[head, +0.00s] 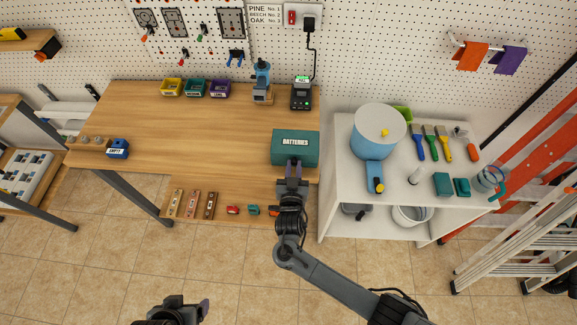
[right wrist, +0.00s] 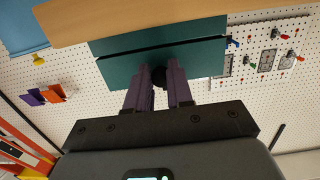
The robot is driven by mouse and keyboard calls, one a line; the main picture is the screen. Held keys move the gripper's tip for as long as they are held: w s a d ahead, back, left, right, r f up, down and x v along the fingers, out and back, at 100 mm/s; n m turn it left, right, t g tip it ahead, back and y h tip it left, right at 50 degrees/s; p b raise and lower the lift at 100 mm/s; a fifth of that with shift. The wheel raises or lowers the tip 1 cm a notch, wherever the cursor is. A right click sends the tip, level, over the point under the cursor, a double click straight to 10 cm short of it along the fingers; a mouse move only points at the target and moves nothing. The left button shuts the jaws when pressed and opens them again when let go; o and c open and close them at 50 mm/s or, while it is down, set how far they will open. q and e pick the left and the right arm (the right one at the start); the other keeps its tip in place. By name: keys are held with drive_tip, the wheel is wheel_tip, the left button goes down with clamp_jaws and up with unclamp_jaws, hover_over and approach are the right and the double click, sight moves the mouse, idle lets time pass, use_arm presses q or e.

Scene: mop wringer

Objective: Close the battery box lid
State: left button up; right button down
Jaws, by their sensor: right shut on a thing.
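The teal battery box (head: 295,147), labelled BATTERIES, stands at the right front part of the wooden workbench. My right gripper (head: 292,166) is at its near side, shut on a dark round knob (right wrist: 159,76) on the box's teal face. In the right wrist view, the box (right wrist: 205,62) shows two teal parts with a thin dark line between them. I cannot tell how far the lid stands open. My left gripper (head: 178,308) is low at the bottom edge, away from the bench, and its jaw opening is unclear.
The workbench (head: 200,145) is clear left of the box. A charger (head: 301,95) and a blue tool (head: 262,82) stand behind it. A white shelf (head: 345,198) with a blue container (head: 378,130) is close on the right. Small parts lie along the lower front ledge.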

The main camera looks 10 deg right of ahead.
drive_tip(key=shift+f, duration=0.3)
drive_tip(key=c, duration=1.3)
unclamp_jaws()
drive_tip(key=o, duration=0.3)
drive_tip(key=shift+r, duration=0.15)
drive_tip(key=v, duration=1)
drive_tip(key=shift+s, duration=0.35)
drive_tip(key=shift+s+a, duration=0.1)
